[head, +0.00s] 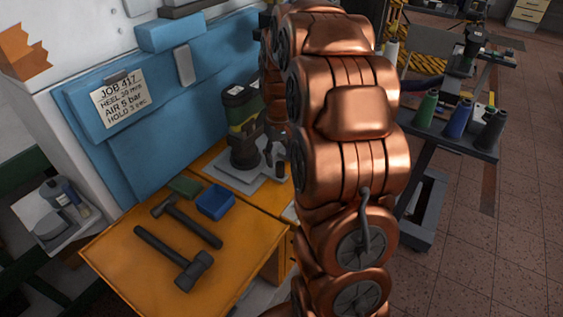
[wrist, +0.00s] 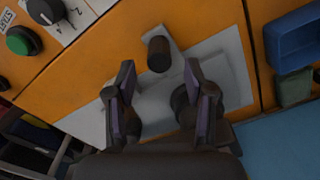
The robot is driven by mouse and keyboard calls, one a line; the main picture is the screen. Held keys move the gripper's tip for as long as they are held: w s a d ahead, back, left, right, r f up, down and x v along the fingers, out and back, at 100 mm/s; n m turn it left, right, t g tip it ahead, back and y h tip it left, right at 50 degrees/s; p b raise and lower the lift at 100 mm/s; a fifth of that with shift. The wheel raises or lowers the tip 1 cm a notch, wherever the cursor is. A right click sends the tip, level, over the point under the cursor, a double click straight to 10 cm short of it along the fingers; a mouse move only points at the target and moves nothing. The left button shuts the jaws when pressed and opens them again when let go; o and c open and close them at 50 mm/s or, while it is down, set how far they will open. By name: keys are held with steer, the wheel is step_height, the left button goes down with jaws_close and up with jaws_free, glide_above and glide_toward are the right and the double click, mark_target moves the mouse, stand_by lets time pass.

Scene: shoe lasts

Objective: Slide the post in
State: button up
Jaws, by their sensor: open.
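The post (wrist: 158,53) is a short dark cylinder with a brownish side, on a narrow arm of a grey plate (wrist: 228,62) in the wrist view. My gripper (wrist: 159,76) is open and empty, its two purple-padded fingers on either side of a gap. The post shows just past the fingertips, roughly centred between them; I cannot tell the height gap. In the head view the post (head: 281,170) is a small dark stub at the plate's right, beside my gripper (head: 280,155). My copper arm hides part of this area.
A dark device with a green band (head: 242,122) stands on the plate, left of my gripper. A blue tray (head: 215,202), a green block (head: 184,187) and two hammers (head: 174,258) lie on the orange bench. A green start button (wrist: 20,42) and a dial (wrist: 46,10) are on the front panel.

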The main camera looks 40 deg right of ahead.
mark_target(280, 163)
steer(key=shift+f+p, duration=0.4)
steer(key=shift+f, duration=1.5)
jaws_close()
